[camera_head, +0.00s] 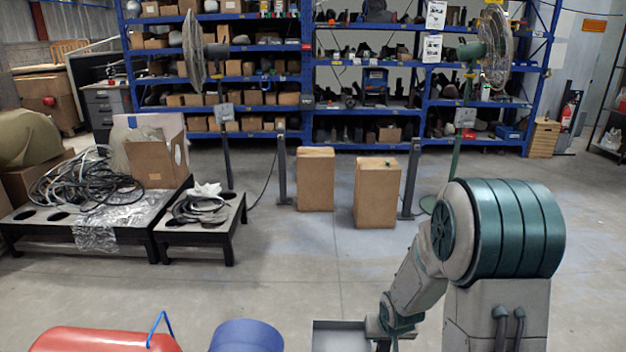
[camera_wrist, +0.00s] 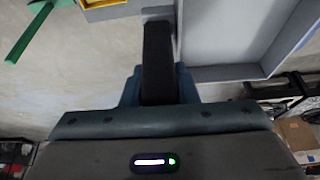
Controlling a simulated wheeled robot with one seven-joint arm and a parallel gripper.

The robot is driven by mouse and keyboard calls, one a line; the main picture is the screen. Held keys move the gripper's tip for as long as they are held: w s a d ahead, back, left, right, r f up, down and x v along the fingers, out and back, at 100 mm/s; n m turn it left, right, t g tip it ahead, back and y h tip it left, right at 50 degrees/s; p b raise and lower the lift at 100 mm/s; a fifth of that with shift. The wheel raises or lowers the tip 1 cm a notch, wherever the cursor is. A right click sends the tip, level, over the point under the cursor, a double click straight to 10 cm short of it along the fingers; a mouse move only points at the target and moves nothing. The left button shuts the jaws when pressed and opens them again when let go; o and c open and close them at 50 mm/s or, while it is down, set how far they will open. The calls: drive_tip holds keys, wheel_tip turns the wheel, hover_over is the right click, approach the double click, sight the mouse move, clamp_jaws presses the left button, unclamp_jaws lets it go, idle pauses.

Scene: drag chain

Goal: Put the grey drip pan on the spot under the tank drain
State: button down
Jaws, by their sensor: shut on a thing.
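The grey drip pan (camera_head: 338,340) shows at the bottom edge of the head view, cut off by the frame. In the wrist view its shallow tray and wall (camera_wrist: 225,73) fill the upper right. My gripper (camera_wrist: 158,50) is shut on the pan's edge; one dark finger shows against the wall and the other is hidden. In the head view the gripper's fingers are mostly below the frame, just right of the pan. A red tank (camera_head: 105,341) lies at the lower left, partly cut off. Its drain and the spot under it cannot be made out.
A blue drum-like object (camera_head: 246,336) stands between the red tank and the pan. In the wrist view a green bar (camera_wrist: 28,35) and a yellow-edged item (camera_wrist: 105,10) lie at upper left. Two cardboard boxes (camera_head: 315,180) stand farther back. The mid floor is open.

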wheel_tip(320, 180, up, 8)
drive_tip(key=s+a+p, duration=0.1)
drive_tip(key=a+p, duration=0.1)
drive_tip(key=p, duration=0.8)
drive_tip(key=shift+s+a, duration=0.15)
drive_tip(key=shift+a, duration=0.15)
drive_tip(key=shift+f, duration=0.2)
idle(0.4)
